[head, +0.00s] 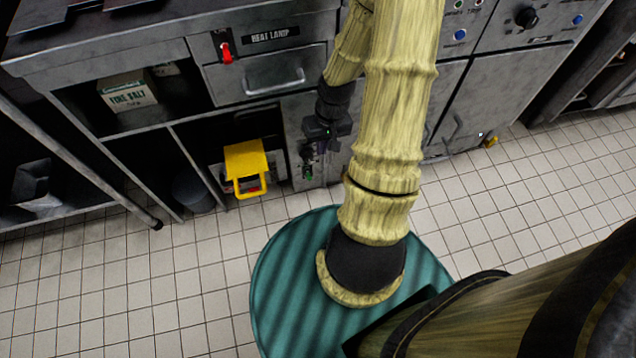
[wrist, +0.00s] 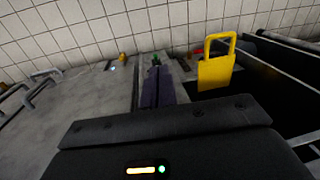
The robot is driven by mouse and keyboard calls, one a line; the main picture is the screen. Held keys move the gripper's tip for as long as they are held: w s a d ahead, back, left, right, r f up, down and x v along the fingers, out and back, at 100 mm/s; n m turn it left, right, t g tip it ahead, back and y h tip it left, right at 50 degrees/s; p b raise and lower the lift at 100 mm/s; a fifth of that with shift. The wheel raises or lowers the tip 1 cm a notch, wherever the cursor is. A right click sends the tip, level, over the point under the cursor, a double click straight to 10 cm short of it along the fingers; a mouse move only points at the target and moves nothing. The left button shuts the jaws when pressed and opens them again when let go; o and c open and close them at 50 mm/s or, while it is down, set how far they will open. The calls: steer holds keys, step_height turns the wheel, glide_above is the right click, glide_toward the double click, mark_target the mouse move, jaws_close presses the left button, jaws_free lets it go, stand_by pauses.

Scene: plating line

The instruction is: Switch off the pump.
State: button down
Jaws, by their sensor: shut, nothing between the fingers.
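No label naming the pump is readable. A yellow hinged cover with an open loop (head: 246,160) stands on the low front of the counter, with a bit of red beneath it; it also shows in the wrist view (wrist: 215,72). To its right, a small green-marked control (head: 308,172) sits low on a grey cabinet front; green also shows in the wrist view (wrist: 156,59). My gripper (head: 320,148) is shut and empty, right of the yellow cover and close to the green control. In the wrist view its dark purple fingers (wrist: 157,88) point towards the green; contact cannot be told.
A red switch (head: 226,53) labelled HEAT LAMP is above a drawer handle (head: 275,84). A box (head: 128,92) and a dark bin (head: 192,190) are in the open shelves. A knob and buttons are at upper right. The tiled floor (head: 130,270) in front is clear.

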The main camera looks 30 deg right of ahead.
steer(key=d+f+m+t+y+b, duration=0.3)
steer(key=f+b, duration=0.6)
steer(key=f, duration=1.1)
steer(key=m+t+b, duration=0.4)
steer(key=t+b, duration=0.2)
steer(key=b, duration=0.2)
glide_toward(309, 175)
steer(key=d+b+x, duration=0.1)
steer(key=b+x, duration=0.5)
steer(key=shift+f+y, duration=0.2)
steer(key=shift+y, duration=0.2)
